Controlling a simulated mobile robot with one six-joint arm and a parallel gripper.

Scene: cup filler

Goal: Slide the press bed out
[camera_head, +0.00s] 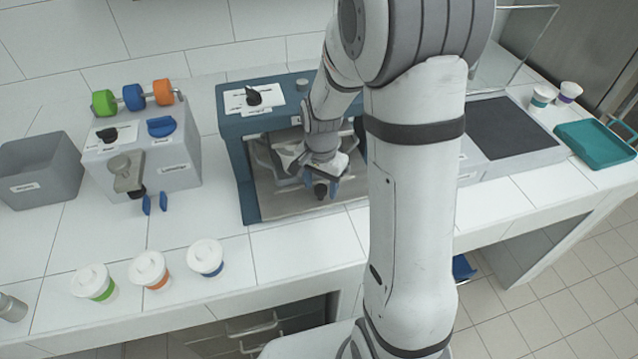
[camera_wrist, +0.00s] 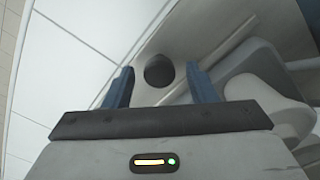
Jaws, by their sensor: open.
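The press is a dark blue frame (camera_head: 233,128) at the middle back of the counter, with a black switch on a white label on top. Its grey flat bed (camera_head: 272,203) lies low in the opening between the side walls. My gripper (camera_head: 321,184) is inside the press opening, over the right part of the bed, pointing down and forward. Its blue fingers are open, one on each side of a dark round knob (camera_wrist: 158,70) in the wrist view. My arm hides the press's right side.
A grey dispenser (camera_head: 160,170) with coloured knobs stands left of the press, beside a grey bin (camera_head: 38,175). Several lidded cups, including a blue-banded one (camera_head: 205,257), stand near the front edge. A dark-topped unit (camera_head: 512,128) and a teal tray (camera_head: 595,148) are at right.

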